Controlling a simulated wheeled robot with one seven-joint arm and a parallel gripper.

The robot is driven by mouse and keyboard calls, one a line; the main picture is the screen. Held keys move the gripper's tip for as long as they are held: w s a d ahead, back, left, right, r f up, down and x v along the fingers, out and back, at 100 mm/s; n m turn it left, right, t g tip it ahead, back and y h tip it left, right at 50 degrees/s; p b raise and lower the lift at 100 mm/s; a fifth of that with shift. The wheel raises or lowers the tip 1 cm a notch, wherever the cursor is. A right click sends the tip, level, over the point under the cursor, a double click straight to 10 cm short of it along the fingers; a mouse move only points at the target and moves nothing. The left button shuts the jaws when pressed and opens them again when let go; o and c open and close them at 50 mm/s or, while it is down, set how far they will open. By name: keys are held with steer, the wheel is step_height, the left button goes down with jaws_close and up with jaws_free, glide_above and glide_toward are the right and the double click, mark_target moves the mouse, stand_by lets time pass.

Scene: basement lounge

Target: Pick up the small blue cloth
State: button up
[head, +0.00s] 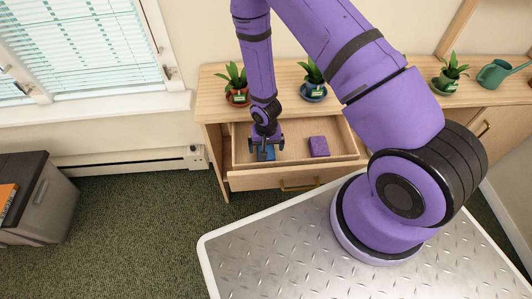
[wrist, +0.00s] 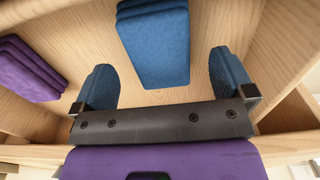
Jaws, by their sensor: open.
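The small blue cloth (wrist: 155,45) lies folded on the wooden floor of an open drawer (head: 240,177). In the head view the blue cloth (head: 269,153) shows only in part beside my gripper, which hides some of it. My gripper (head: 266,150) is inside the drawer space, pointing down at the cloth. In the wrist view my gripper (wrist: 164,80) is open, with one blue-padded finger on each side of the cloth's near part. Gaps show between the cloth and both fingers. I cannot tell the height of the fingertips over the drawer floor.
A folded purple cloth (head: 319,146) lies in the same drawer, right of the blue one in the head view; it also shows in the wrist view (wrist: 27,70). Potted plants (head: 237,85) and a green watering can (head: 494,73) stand on the cabinet top above. The drawer walls surround my gripper.

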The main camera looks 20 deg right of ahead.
steer(key=shift+f, duration=1.6)
steer(key=shift+c, duration=0.5)
steer(key=c, duration=0.9)
steer(key=shift+r, duration=0.15)
step_height(320, 180, up, 10)
steer(key=shift+f, duration=0.1)
